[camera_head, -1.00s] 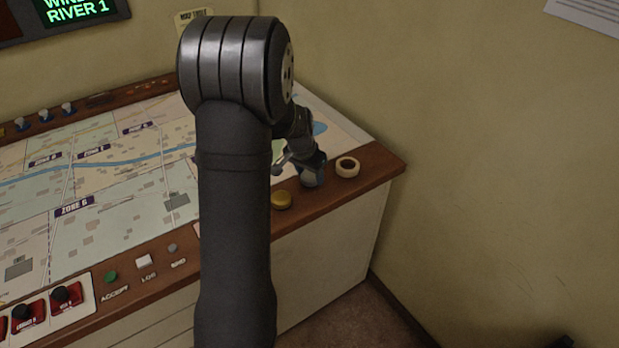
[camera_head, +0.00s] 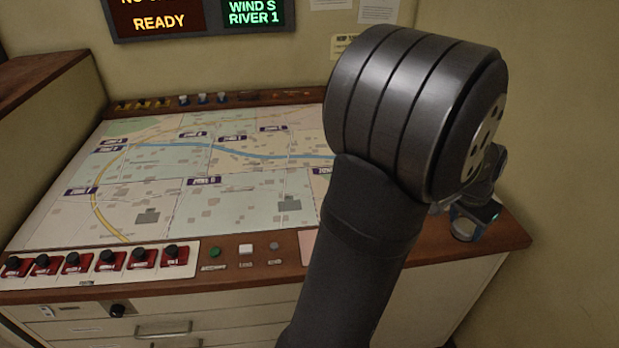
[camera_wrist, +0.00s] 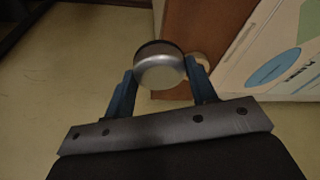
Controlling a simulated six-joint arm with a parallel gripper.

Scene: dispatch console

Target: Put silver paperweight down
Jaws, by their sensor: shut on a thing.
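The silver paperweight (camera_wrist: 158,74), a round metal piece with a dark rim, is held between the two blue fingers of my gripper (camera_wrist: 161,68) in the wrist view. The fingers are shut on its sides. In the head view my gripper (camera_head: 474,216) is at the right end of the console's wooden front ledge (camera_head: 440,250), partly hidden behind my arm. I cannot make out the paperweight clearly there, nor tell whether it touches the ledge.
A wall (camera_head: 570,130) stands close on the right.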

